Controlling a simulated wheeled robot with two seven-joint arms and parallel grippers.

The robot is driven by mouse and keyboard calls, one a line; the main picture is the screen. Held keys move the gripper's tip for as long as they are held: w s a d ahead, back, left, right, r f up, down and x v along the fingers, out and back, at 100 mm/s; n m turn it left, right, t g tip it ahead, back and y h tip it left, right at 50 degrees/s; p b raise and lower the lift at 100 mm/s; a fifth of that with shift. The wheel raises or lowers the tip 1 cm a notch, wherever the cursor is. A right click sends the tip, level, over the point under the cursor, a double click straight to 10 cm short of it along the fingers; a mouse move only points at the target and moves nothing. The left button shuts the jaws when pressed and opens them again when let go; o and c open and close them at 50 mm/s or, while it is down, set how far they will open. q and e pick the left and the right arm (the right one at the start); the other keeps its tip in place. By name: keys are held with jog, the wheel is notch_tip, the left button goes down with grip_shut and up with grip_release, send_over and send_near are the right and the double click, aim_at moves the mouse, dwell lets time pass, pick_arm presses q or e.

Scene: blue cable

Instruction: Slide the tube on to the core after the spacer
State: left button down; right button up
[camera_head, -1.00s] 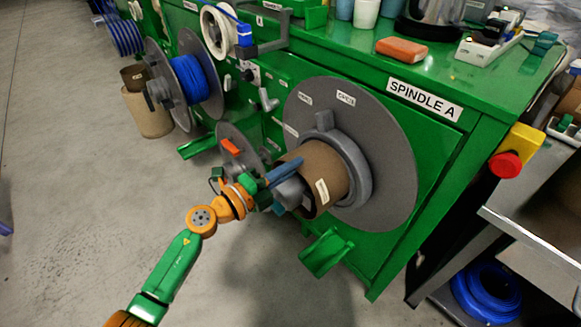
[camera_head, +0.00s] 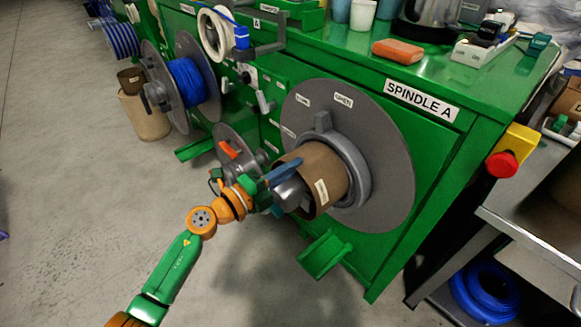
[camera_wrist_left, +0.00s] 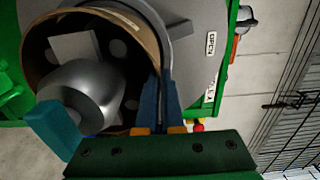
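The brown cardboard tube (camera_head: 318,170) sits around the silver core (camera_head: 288,192) of the large grey disc on spindle A. Its far end is close to the grey ring-shaped spacer (camera_head: 359,170); I cannot tell whether they touch. My left gripper (camera_head: 285,174) is at the tube's near rim. In the left wrist view, the blue fingers (camera_wrist_left: 160,103) lie on either side of the wall of the tube (camera_wrist_left: 122,20) and look shut on it. The core (camera_wrist_left: 85,90) shows inside the tube's open end. My right gripper is not in view.
The grey disc (camera_head: 392,140) stands upright on the green cabinet (camera_head: 450,148). A green bracket (camera_head: 324,254) juts out below the tube. A smaller spool with an orange lever (camera_head: 228,149) is left of my gripper. A red button (camera_head: 501,164) is at the cabinet's right corner.

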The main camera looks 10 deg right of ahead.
pick_arm(q)
jog(key=shift+f+b, duration=0.35)
jog(key=shift+f, duration=0.15)
jog(key=c, duration=1)
grip_release()
jog(key=shift+w+d, duration=0.1)
jog(key=shift+d, duration=0.05)
jog(key=o, duration=0.6)
jog(key=shift+c, duration=0.2)
jog(key=shift+f, duration=0.1)
jog(key=shift+f, duration=0.3)
jog(key=shift+c, duration=1.4)
jog(key=shift+p+v, duration=0.35)
jog(key=shift+v, duration=0.5)
